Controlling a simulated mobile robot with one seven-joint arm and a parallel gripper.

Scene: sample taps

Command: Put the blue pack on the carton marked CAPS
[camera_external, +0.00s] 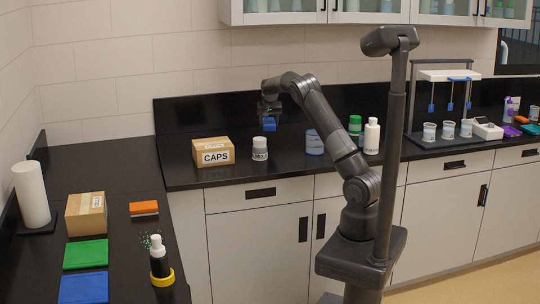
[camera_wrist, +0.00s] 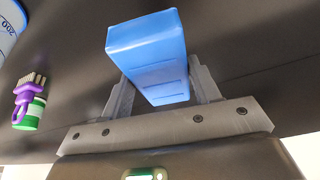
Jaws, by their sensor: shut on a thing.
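My gripper (camera_external: 269,112) is shut on the blue pack (camera_external: 269,124) and holds it in the air above the back counter. In the wrist view the blue pack (camera_wrist: 150,60) sits between the two grey fingers (camera_wrist: 165,90). The carton marked CAPS (camera_external: 213,152) stands closed on the back counter, to the left of and below the held pack. It does not show in the wrist view.
A white jar (camera_external: 259,149) stands just right of the CAPS carton. A blue-labelled tub (camera_external: 314,143), a green-lidded bottle (camera_external: 355,124) and a white bottle (camera_external: 372,137) stand further right. Another carton (camera_external: 86,213) is on the left counter. The wrist view shows a purple brush (camera_wrist: 27,95).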

